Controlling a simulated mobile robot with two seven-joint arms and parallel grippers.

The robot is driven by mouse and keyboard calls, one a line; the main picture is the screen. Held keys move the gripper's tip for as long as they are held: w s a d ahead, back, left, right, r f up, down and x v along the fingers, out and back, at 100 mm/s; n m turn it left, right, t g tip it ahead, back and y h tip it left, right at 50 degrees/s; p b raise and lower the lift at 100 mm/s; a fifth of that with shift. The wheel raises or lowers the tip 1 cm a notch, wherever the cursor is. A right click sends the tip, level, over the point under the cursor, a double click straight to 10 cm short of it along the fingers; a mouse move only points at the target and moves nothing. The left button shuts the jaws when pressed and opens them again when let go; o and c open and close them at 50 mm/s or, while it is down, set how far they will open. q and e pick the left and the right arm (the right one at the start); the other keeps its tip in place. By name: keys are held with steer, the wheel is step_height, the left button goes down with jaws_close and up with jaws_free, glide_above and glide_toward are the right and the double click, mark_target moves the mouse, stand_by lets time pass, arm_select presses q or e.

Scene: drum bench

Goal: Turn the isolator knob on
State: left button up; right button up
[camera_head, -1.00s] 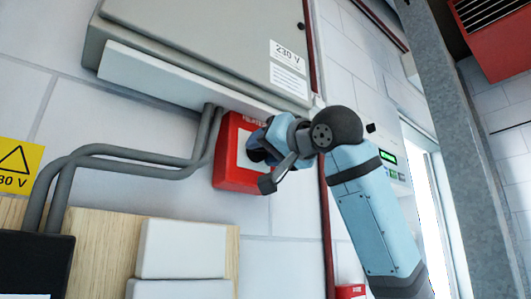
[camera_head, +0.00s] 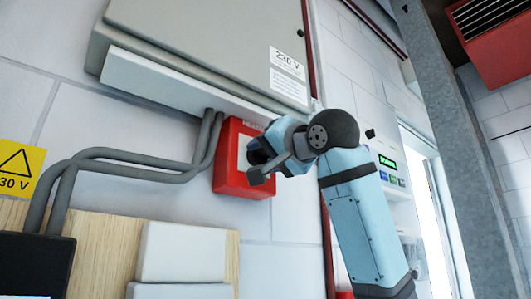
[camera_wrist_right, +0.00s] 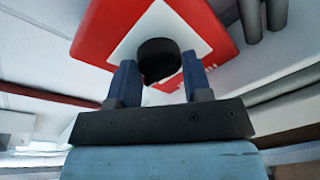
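The isolator is a red box (camera_head: 229,182) with a white face plate, on the wall under the grey cabinet; it also fills the top of the right wrist view (camera_wrist_right: 220,45). Its round black knob (camera_wrist_right: 158,58) stands out from the white plate. My right gripper (camera_head: 256,160) is at the box's front. In the right wrist view its two blue fingers (camera_wrist_right: 160,78) stand on either side of the knob, with no clear gap, and look shut on it. The gripper hides the knob in the head view. My left gripper is not in view.
The grey cabinet (camera_head: 210,40) with a 230 V label hangs above the box. Grey conduits (camera_head: 130,168) run left of it. White boxes (camera_head: 183,250) on a wooden board sit below left. A panel with a green display (camera_head: 387,162) is behind my arm.

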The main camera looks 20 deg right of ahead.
steer(key=o, duration=0.4)
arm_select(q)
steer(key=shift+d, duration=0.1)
arm_select(e)
steer(key=shift+o, duration=0.2)
steer(key=shift+s, duration=0.1)
arm_select(q)
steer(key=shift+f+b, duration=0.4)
steer(key=shift+b, duration=0.65)
arm_select(e)
steer(key=v, duration=1.3)
steer(key=shift+s, duration=0.3)
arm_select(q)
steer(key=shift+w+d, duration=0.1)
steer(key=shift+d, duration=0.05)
arm_select(e)
steer(key=shift+d, duration=0.1)
steer(key=shift+f, duration=0.15)
